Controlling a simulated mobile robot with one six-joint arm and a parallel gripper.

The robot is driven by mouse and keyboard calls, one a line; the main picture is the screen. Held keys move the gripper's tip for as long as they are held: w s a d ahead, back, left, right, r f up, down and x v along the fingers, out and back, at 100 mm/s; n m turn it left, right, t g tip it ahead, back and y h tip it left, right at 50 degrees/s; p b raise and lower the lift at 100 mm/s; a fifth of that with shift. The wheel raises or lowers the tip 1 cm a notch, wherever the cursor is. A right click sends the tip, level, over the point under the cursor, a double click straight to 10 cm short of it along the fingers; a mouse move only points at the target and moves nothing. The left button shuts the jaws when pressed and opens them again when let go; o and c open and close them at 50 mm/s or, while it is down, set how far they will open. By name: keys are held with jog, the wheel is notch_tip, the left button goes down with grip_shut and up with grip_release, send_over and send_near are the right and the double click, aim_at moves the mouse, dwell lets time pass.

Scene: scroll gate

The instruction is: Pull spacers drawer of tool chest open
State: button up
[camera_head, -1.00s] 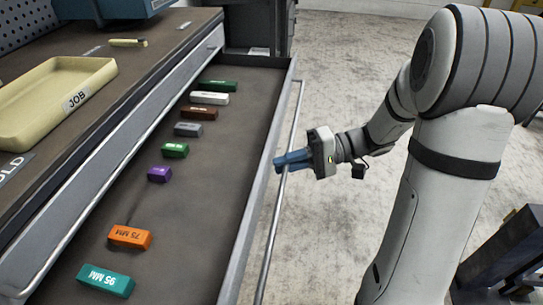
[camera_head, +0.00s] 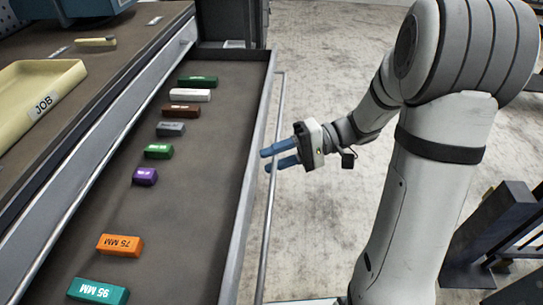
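The spacers drawer (camera_head: 195,238) of the tool chest stands pulled out, its dark inside in full view. It holds several labelled blocks, among them an orange 75 MM block (camera_head: 119,245) and a teal 95 MM block (camera_head: 98,291). A long thin handle bar (camera_head: 269,220) runs along the drawer's front. My gripper (camera_head: 266,161) is at this bar from the right, its two blue fingers spread apart. The fingertips reach across the bar in the picture. I cannot tell whether the bar still lies between them or touches one.
The chest top (camera_head: 108,62) on the left carries a cream JOB tray (camera_head: 70,75) and a small yellow item (camera_head: 96,42). Open concrete floor (camera_head: 330,70) lies right of the drawer. A dark metal frame (camera_head: 500,225) stands at the lower right.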

jog(key=p+v, duration=0.2)
jog(key=v, duration=0.6)
jog(key=shift+a, duration=0.1)
dwell(0.4)
